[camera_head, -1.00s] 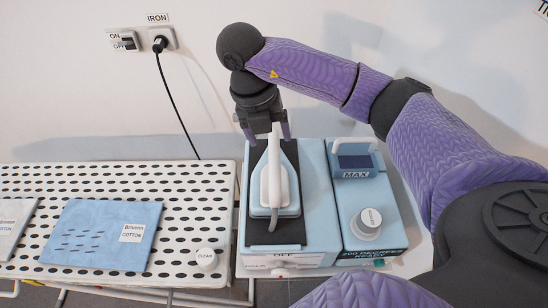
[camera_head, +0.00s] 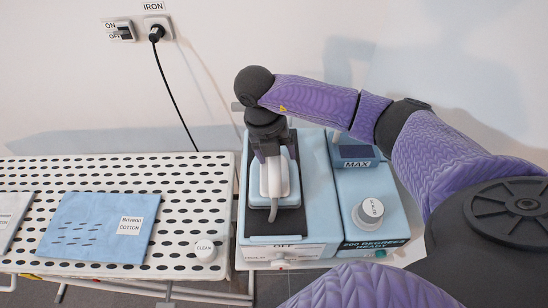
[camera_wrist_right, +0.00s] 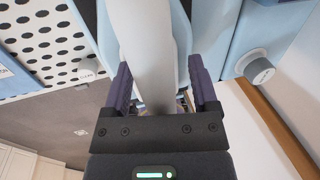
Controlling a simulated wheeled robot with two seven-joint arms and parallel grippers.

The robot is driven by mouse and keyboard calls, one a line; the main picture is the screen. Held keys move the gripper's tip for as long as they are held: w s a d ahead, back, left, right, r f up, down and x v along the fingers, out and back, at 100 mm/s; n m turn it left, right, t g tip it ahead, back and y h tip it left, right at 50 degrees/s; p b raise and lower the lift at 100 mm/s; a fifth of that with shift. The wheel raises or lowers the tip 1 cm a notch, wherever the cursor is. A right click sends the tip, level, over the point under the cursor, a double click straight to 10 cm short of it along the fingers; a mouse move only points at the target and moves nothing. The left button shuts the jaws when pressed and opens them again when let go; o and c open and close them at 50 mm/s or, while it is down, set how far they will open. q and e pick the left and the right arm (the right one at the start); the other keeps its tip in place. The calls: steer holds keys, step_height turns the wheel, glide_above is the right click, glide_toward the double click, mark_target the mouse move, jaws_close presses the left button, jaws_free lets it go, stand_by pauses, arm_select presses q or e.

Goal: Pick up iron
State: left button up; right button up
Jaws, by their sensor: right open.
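The iron (camera_head: 285,190) has a light blue body and a white handle. It lies on the dark pad (camera_head: 290,222) of a light blue iron station. My right gripper (camera_head: 275,156) is over the far part of the handle and covers some of it. In the right wrist view, the white handle (camera_wrist_right: 150,50) runs between the two purple fingers of my open right gripper (camera_wrist_right: 162,88). A gap shows beside the handle, and contact cannot be told. My left gripper is not in view.
A perforated white ironing board (camera_head: 190,180) stands at the left, with a blue cotton cloth (camera_head: 75,215) and a round CLEAN button (camera_head: 205,250). A control unit with a dial (camera_head: 369,211) stands right of the iron. A black cord (camera_head: 175,95) runs from the wall socket.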

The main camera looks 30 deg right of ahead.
steer(key=shift+f, duration=0.1)
jaws_close()
stand_by(1.2)
